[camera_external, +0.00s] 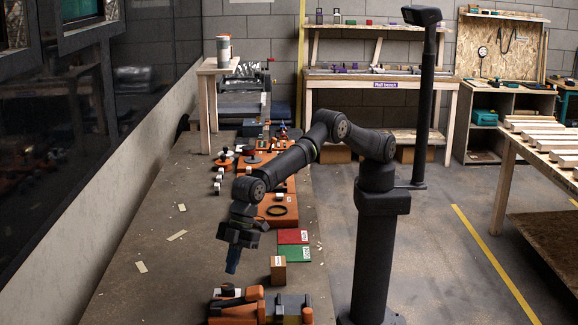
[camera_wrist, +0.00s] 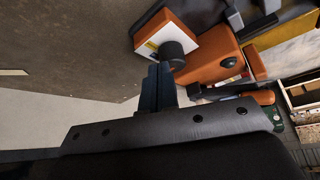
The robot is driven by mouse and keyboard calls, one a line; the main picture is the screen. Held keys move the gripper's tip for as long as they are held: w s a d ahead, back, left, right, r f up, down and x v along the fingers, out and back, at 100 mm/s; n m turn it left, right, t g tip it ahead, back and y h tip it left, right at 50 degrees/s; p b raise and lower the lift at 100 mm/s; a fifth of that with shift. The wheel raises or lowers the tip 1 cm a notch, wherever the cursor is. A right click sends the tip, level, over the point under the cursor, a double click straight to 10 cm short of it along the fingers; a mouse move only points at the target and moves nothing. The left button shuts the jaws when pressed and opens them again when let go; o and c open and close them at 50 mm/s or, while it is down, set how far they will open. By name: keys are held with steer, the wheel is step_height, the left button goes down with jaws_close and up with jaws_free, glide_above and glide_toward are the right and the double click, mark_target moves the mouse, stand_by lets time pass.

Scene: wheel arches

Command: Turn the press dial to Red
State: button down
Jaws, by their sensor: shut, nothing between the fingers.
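The press dial looks to be a dark round knob (camera_external: 227,289) on a small white plate, at the left end of an orange machine (camera_external: 236,309) at the bottom of the external view. In the wrist view the dark knob (camera_wrist: 172,54) stands on a white plate (camera_wrist: 182,30) with an orange body around it. The plate's markings and the knob's pointer are too small to read. My gripper (camera_external: 232,268) points down with its blue fingers shut and empty, just above the knob. In the wrist view my fingertips (camera_wrist: 159,70) appear beside the knob; I cannot tell whether they touch.
A wooden block (camera_external: 278,272) with a white label stands behind the machine. Green (camera_external: 294,254) and red (camera_external: 293,237) labelled pads lie further back. More orange fixtures line the bench's right side. The bench's left part (camera_external: 150,240) is mostly clear, with a few pale strips.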

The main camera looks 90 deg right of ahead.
mark_target(235, 293)
step_height(235, 293, up, 4)
steer(key=shift+f, duration=0.15)
stand_by(0.3)
steer(key=shift+s+a+f, duration=0.3)
steer(key=shift+s+f, duration=0.1)
steer(key=shift+f, duration=0.6)
steer(key=shift+s+a+f, duration=0.3)
steer(key=shift+s+f, duration=0.05)
steer(key=shift+f, duration=0.7)
steer(key=shift+s+a+f, duration=0.3)
steer(key=shift+s+f, duration=0.1)
steer(key=shift+f, duration=0.6)
steer(key=shift+w+a, duration=0.1)
steer(key=shift+w, duration=0.1)
